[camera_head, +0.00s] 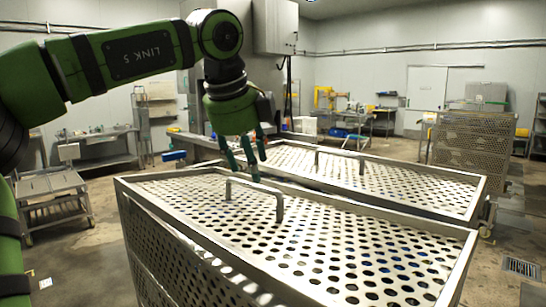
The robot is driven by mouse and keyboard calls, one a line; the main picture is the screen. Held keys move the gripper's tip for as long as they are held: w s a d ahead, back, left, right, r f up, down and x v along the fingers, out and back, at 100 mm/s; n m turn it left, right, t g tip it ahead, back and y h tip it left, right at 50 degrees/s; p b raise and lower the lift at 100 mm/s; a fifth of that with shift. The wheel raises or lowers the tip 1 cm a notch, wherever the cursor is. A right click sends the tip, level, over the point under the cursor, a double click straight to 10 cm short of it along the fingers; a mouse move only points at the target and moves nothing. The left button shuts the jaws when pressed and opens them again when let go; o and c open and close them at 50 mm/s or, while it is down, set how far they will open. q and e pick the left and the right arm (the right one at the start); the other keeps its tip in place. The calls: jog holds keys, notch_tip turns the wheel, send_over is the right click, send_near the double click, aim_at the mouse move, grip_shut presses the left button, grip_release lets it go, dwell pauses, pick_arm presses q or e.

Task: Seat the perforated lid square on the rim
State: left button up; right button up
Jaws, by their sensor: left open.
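The near perforated lid (330,247) is a pale metal sheet with rows of round holes. It lies inside the rim (372,205) of the near metal basket (165,245); I cannot tell whether it sits fully square. A bar handle (255,186) stands up from the lid. My left gripper (243,160) is open, with its dark fingers pointing down just behind and above the handle. They look apart from the handle, though the exact gap is hard to judge. My right gripper is not in view.
A second basket (478,205) with a perforated lid (400,187) and handle (340,152) stands close behind. A low metal cart (50,185) is at the left. A perforated rack (470,145) stands at the back right.

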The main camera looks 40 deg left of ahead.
aim_at(250, 185)
pick_arm(q)
jog(key=x, duration=0.1)
jog(key=p+x, duration=0.1)
jog(key=x, duration=0.1)
jog(key=s+a+x, duration=0.1)
jog(key=x, duration=0.1)
jog(key=shift+w+f+p, duration=0.15)
jog(key=shift+f+p, duration=0.15)
jog(key=shift+w+f, duration=0.15)
jog(key=shift+f, duration=0.15)
jog(key=shift+w+f, duration=0.2)
jog(key=shift+f, duration=0.1)
jog(key=shift+d, duration=0.1)
grip_shut()
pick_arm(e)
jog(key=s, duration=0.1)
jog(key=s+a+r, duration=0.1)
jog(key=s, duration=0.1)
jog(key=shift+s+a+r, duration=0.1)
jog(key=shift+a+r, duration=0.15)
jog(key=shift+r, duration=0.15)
